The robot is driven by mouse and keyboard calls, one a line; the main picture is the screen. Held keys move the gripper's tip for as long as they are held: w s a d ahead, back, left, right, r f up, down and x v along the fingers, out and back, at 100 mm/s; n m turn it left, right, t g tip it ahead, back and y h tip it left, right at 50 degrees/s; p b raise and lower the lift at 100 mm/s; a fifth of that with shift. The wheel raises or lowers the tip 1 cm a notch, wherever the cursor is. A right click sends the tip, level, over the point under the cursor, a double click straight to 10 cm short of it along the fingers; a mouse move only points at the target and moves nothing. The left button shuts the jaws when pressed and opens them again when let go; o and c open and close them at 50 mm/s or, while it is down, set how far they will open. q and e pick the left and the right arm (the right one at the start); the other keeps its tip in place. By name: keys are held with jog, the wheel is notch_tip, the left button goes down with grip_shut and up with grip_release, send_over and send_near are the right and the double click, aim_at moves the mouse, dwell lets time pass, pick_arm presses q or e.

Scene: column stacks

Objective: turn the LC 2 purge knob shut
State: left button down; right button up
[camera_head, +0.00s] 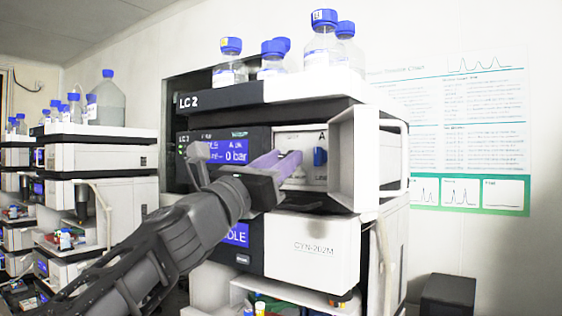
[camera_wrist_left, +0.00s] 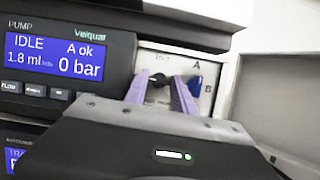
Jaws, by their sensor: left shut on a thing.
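The LC 2 stack has its name on the dark strip (camera_head: 200,100) under the bottles. Its pump display (camera_wrist_left: 68,55) reads IDLE, A ok, 1.8 ml and 0 bar. My left gripper (camera_head: 284,157) reaches the white panel (camera_head: 308,138) from the lower left. In the left wrist view, its purple fingers (camera_wrist_left: 160,88) stand either side of a small black knob (camera_wrist_left: 158,79), shut on it. The label above this knob is too blurred to read. A blue knob (camera_wrist_left: 195,86) sits just right of the fingers, beside the letters A and B. My right gripper is not in view.
An open white door (camera_head: 368,155) stands out right of the panel. Blue-capped bottles (camera_head: 322,45) stand on top of the stack. The CYN-202M module (camera_head: 312,248) is below. Another stack (camera_head: 100,157) is at left, and a wall chart (camera_head: 470,130) is at right.

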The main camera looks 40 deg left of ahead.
pick_arm(q)
jog(key=shift+m, duration=0.4)
jog(key=m+h, duration=0.1)
jog(key=m, duration=0.2)
jog(key=m+g+h+p, duration=0.1)
jog(key=m+h, duration=0.1)
jog(key=m, duration=0.2)
jog(key=m+g+h, duration=0.1)
jog(key=m+h, duration=0.1)
jog(key=m, duration=0.1)
jog(key=shift+a+r+m, duration=0.2)
jog(key=shift+a+m, duration=0.05)
jog(key=shift+m, duration=0.15)
jog(key=m+g+p, duration=0.1)
jog(key=m, duration=0.2)
jog(key=m+g+h+p, duration=0.1)
jog(key=m+p, duration=0.1)
jog(key=m, duration=0.1)
jog(key=shift+r+h, duration=0.15)
jog(key=shift+h, duration=0.15)
jog(key=m+g+p, duration=0.1)
jog(key=m, duration=0.2)
jog(key=shift+a+p, duration=0.1)
jog(key=shift+p, duration=0.25)
jog(key=shift+m+g, duration=0.4)
jog(key=shift+m, duration=0.2)
jog(key=c, duration=1.3)
grip_release()
